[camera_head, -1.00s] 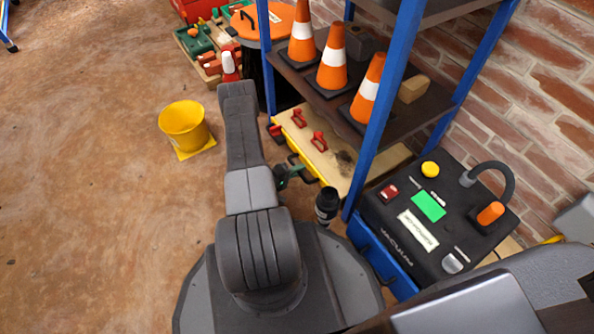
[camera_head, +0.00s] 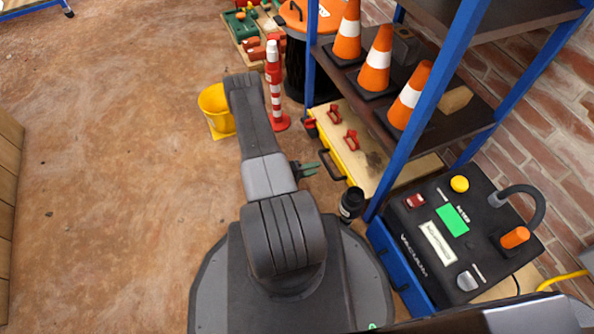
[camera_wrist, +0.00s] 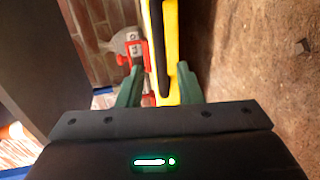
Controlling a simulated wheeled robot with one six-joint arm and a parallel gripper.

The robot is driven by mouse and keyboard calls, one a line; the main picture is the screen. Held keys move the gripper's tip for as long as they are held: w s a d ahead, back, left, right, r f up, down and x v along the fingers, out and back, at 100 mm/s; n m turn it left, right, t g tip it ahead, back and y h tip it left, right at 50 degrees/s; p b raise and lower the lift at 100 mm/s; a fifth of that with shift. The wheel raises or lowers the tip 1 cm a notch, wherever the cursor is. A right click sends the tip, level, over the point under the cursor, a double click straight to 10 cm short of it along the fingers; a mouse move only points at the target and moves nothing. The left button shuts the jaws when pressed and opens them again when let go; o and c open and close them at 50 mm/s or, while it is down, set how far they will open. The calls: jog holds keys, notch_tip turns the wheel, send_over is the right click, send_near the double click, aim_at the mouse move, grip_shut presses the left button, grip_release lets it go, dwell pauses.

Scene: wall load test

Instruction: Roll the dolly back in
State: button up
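The dolly (camera_head: 375,158) is a low wooden platform with a yellow edge and red clamps, under the blue shelf rack. Its black handle (camera_head: 330,167) is on the yellow front edge, facing the open floor. My gripper (camera_head: 313,169) is low, just left of the handle in the head view. In the wrist view the green fingers are spread apart. The black handle (camera_wrist: 156,45) and yellow edge (camera_wrist: 171,45) appear between them ahead. No finger visibly squeezes the handle; contact is unclear. A red clamp (camera_wrist: 137,52) also shows there.
The rack's blue post (camera_head: 410,115) stands close to the dolly, with orange cones above. A red-and-white post (camera_head: 275,90) and yellow bucket (camera_head: 215,108) stand beyond my arm. A vacuum unit (camera_head: 445,240) is at right. The floor at left is clear.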

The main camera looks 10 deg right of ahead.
aim_at(327, 164)
jog(key=p+v, duration=0.1)
jog(key=v, duration=0.5)
jog(key=shift+a, duration=0.15)
dwell(0.5)
jog(key=shift+b+x, duration=1.85)
jog(key=shift+x, duration=4.9)
jog(key=shift+s, duration=0.1)
jog(key=shift+a+r, duration=0.1)
